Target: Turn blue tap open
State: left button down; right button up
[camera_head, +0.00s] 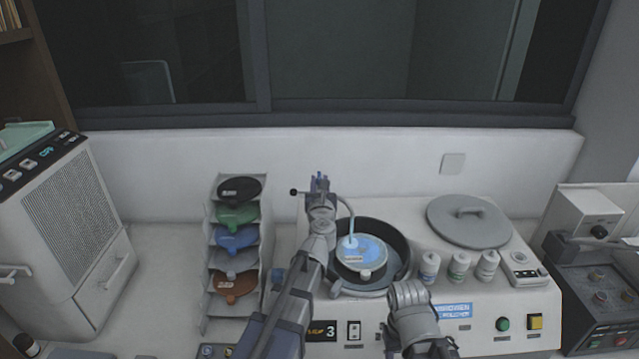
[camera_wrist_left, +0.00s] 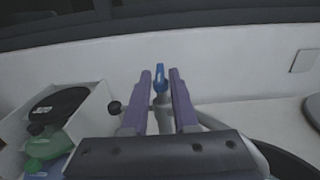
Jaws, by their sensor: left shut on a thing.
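The blue tap (camera_wrist_left: 160,76) stands upright as a small blue handle on a grey stem in the left wrist view. My left gripper (camera_wrist_left: 160,88) has its two purple fingers on either side of the handle and is shut on it. In the head view my left gripper (camera_head: 320,180) is at the back of the polishing machine (camera_head: 400,213), where the handle is hard to make out. A curved spout (camera_head: 351,215) runs from there over a round disc (camera_head: 368,251) in a dark bowl. My right arm shows at the bottom middle, but no fingers of its gripper are visible.
A small black knob (camera_head: 294,192) sits just left of the tap. A rack (camera_head: 210,262) with several coloured discs stands to the left. A round lid (camera_head: 468,222) and several white bottles (camera_head: 458,267) are on the right. The white wall (camera_head: 390,160) is close behind.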

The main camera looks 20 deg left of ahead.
pick_arm(q)
jog(key=c, duration=0.9)
grip_release()
jog(key=v, duration=0.7)
jog(key=shift+s, duration=0.35)
jog(key=shift+d, duration=0.15)
